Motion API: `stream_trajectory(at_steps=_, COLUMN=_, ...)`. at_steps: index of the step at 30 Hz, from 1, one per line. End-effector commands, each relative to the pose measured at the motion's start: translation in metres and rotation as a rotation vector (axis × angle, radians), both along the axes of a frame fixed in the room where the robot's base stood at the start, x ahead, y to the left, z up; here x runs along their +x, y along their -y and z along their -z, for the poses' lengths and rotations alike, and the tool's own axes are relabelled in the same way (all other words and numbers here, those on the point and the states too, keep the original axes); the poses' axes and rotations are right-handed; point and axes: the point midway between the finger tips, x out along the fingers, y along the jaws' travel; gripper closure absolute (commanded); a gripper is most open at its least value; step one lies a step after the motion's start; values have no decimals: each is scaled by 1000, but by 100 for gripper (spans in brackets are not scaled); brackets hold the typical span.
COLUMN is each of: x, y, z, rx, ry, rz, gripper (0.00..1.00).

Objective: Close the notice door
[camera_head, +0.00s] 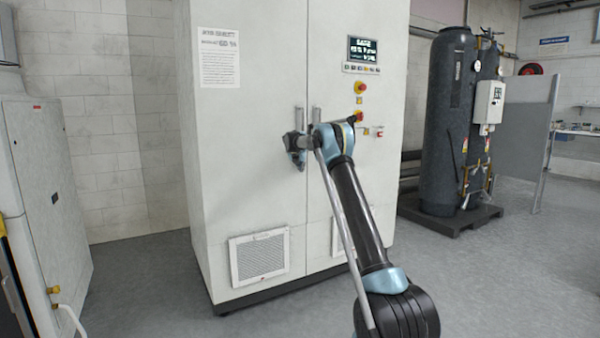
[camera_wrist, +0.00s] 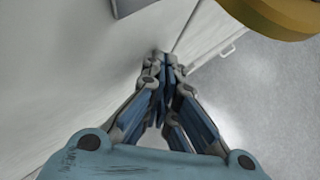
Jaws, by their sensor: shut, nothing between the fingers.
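The notice door (camera_head: 248,150) is the left door of the tall white cabinet, with a printed notice (camera_head: 219,57) at its upper left. It looks flush, or nearly flush, with the right door (camera_head: 350,200). My gripper (camera_head: 299,163) is at the door's right edge, just below the handles, close to the seam between the two doors. In the wrist view my gripper's fingertips (camera_wrist: 164,58) meet near a pale panel and its seam. The fingers are shut and empty. I cannot tell whether they touch the door.
The right door carries a small display (camera_head: 362,50) and red knobs. Dark tanks (camera_head: 447,120) stand to the right and a grey cabinet (camera_head: 45,200) to the left. The floor in front is clear.

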Motion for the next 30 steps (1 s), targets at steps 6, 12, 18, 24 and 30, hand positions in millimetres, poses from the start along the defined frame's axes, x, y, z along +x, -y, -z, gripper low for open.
stream_trajectory(at_steps=6, x=9, y=10, z=0, rx=1, ry=3, rz=8, gripper=100)
stream_trajectory(at_steps=12, x=11, y=16, z=-1, rx=0, ry=5, rz=13, gripper=100)
stream_trajectory(at_steps=18, x=12, y=19, z=-1, rx=-1, ry=6, rz=15, gripper=100)
stream_trajectory(at_steps=24, x=10, y=21, z=-1, rx=-1, ry=6, rz=15, gripper=100)
stream_trajectory(at_steps=30, x=-6, y=29, z=-1, rx=-1, ry=2, rz=16, gripper=100)
